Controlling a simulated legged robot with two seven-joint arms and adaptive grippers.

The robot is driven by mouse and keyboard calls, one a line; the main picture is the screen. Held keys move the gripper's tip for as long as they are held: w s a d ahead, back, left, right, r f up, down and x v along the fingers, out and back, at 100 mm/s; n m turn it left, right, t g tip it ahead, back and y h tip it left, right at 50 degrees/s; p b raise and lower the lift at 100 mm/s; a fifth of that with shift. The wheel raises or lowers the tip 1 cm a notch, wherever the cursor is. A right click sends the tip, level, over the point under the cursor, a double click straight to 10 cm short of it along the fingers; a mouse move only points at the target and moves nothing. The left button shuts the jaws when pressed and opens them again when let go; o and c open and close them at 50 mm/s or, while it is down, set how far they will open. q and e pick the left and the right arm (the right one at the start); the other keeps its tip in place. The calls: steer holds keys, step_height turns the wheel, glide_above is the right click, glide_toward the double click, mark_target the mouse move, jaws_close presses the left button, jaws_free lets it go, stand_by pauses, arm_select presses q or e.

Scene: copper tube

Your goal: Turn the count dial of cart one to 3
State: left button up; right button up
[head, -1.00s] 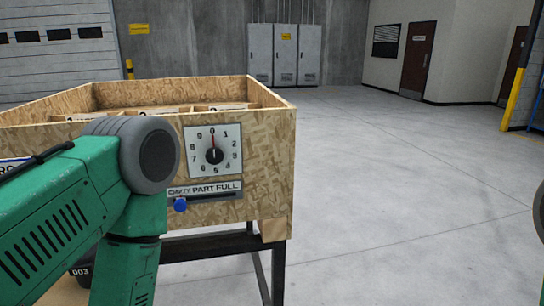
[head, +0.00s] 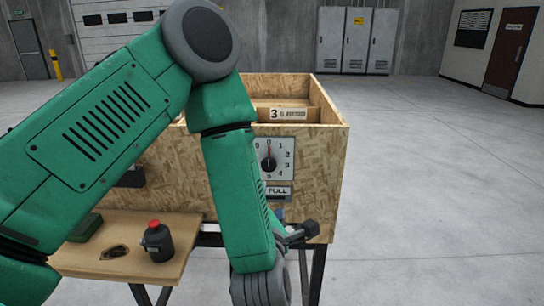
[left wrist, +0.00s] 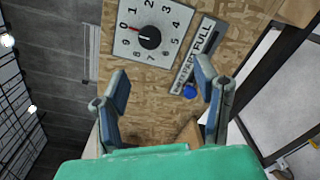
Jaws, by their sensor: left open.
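The count dial (head: 268,162) is a white square plate with a black knob on the front of the wooden cart box (head: 318,185). Its red pointer stands at 0. The left wrist view shows the dial (left wrist: 149,37) whole, pointer also at 0. My left gripper (head: 302,233) is below the dial in the head view, mostly hidden by my own arm. In the left wrist view its two fingers (left wrist: 163,88) are spread apart with nothing between them, facing the panel and apart from the dial. My right gripper is not in view.
A blue slider knob (left wrist: 190,91) sits by the fill label (left wrist: 197,52), close to my left fingers. Open floor lies to the right.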

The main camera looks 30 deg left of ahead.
mark_target(268, 168)
arm_select(q)
steer(key=shift+n+y, duration=0.4)
steer(key=shift+n, duration=0.2)
steer(key=x, duration=0.3)
steer(key=a+p+x, duration=0.1)
steer(key=x, duration=0.2)
steer(key=s+r+p+x, duration=0.1)
steer(key=x, duration=0.3)
steer(key=shift+a, duration=0.2)
steer(key=w, duration=0.1)
steer(key=w+p, duration=0.1)
steer(key=w, duration=0.1)
steer(key=shift+w+a, duration=0.2)
steer(key=shift+a, duration=0.2)
steer(key=shift+w, duration=0.45)
steer(key=shift+a, duration=0.35)
steer(key=shift+a+f, duration=0.1)
steer(key=shift+a, duration=0.1)
steer(key=c, duration=0.4)
steer(key=shift+a, duration=0.15)
steer(key=c, duration=0.8)
steer(key=shift+d, duration=0.2)
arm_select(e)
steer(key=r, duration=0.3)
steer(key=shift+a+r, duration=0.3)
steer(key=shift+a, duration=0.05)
